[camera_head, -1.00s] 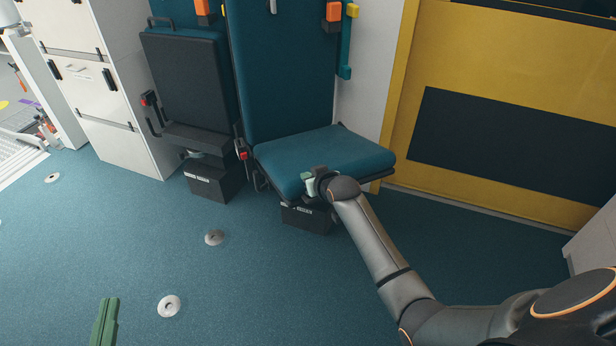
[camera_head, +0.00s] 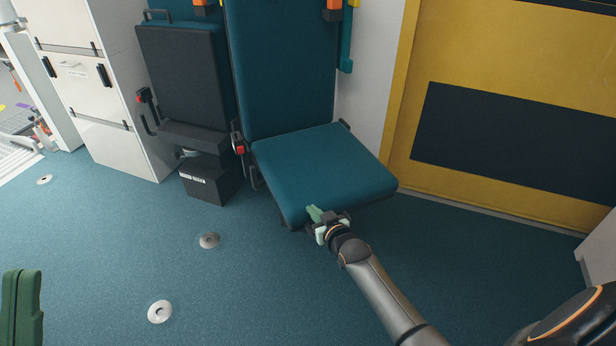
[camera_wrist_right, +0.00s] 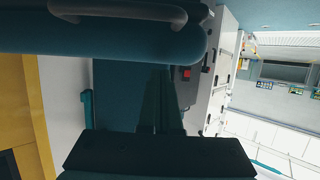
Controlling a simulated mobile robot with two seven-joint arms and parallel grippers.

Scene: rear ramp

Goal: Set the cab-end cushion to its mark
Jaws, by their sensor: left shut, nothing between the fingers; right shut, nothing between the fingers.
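The teal cushion (camera_head: 325,170) of the right-hand seat is folded down in the head view, its front edge sloping slightly lower. Whether this is the cab-end cushion I cannot tell for sure. My right gripper (camera_head: 314,213) is shut and empty at the cushion's front edge, its green fingers overlapping that edge in the picture; contact is unclear. In the right wrist view a teal padded edge (camera_wrist_right: 120,42) crosses the top, and my dark green fingers (camera_wrist_right: 160,75) point toward it. I see no clear mark.
A second seat (camera_head: 185,75) with its cushion folded up stands to the left, beside white cabinets (camera_head: 85,85). A yellow door (camera_head: 500,60) stands at the right. Pale discs (camera_head: 160,311) lie on the open blue floor (camera_head: 110,230). Red buckles (camera_head: 240,149) hang beside the seats.

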